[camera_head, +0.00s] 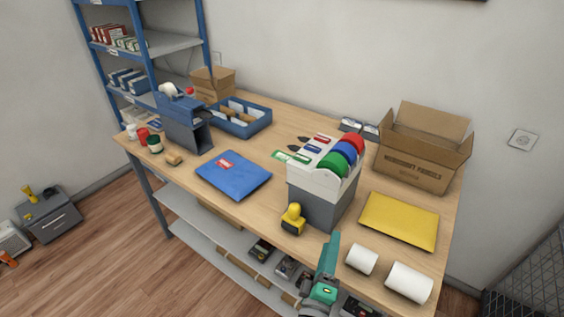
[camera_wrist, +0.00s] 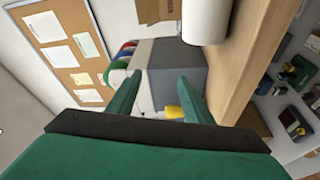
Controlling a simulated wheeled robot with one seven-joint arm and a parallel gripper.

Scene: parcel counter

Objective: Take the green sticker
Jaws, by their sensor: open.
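A grey and white sticker dispenser (camera_head: 316,203) stands near the front middle of the table, with green (camera_head: 332,165), blue and red rolls on top. A small green and white sticker (camera_head: 292,156) shows at its left side; I cannot tell whether it touches the table. Red and blue stickers (camera_head: 312,149) show beside it. My gripper (camera_head: 330,245) is in front of the table's front edge, apart from the dispenser. In the wrist view my gripper (camera_wrist: 158,98) is open and empty, with the dispenser (camera_wrist: 178,68) beyond the fingers. The green sticker cannot be made out there.
A yellow-handled tool (camera_head: 293,219) stands left of the dispenser's front. White rolls (camera_head: 362,260) and a yellow envelope (camera_head: 400,220) lie on the right. A blue parcel (camera_head: 234,175) lies left. An open carton (camera_head: 416,167) stands behind right. A shelf runs under the table.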

